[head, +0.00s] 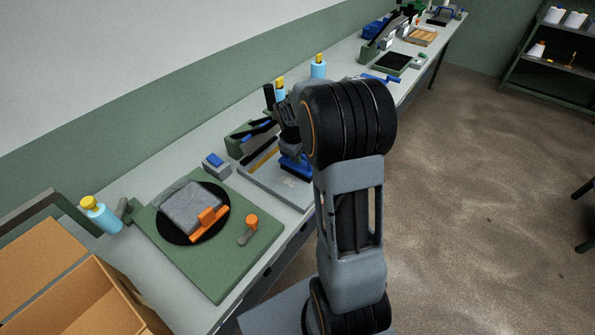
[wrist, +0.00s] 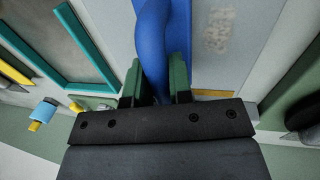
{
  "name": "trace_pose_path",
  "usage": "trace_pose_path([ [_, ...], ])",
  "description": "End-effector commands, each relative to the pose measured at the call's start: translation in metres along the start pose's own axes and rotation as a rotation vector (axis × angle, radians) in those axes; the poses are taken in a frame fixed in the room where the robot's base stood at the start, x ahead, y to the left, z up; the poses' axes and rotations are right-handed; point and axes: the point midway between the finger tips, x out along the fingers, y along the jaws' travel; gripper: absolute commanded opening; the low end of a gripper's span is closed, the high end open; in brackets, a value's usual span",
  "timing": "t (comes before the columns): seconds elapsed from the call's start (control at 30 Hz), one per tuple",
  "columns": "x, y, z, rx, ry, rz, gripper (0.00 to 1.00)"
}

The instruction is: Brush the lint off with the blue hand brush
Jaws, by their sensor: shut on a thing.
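My gripper (wrist: 155,78) is shut on the blue hand brush (wrist: 152,35), with its green finger pads on either side of the curved blue handle. In the head view the brush (head: 296,166) shows as a blue block low beside my arm, over a light grey plate (head: 262,187). My gripper's fingers are mostly hidden there. A speckled grey patch that looks like lint (wrist: 218,30) lies on the grey surface to the right of the brush in the wrist view. In the head view a faint patch (head: 288,182) shows just in front of the brush. I cannot tell whether the bristles touch the plate.
A green board (head: 215,275) with a black disc, a grey block and orange parts lies to the left. A small grey box with a blue top (head: 215,163) stands behind it. An open cardboard box (head: 95,300) is front left.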

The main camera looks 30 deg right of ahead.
Motion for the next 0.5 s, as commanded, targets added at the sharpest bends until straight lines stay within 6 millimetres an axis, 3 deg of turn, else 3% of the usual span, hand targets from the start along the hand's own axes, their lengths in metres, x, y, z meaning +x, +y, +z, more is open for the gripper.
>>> trace_pose_path([
  [0.37, 0.0021, 0.0013, 0.0005, -0.001, -0.002, -0.001, 0.00],
  [0.5, 0.0029, 0.0100, 0.0006, 0.000, -0.002, -0.002, 0.00],
])
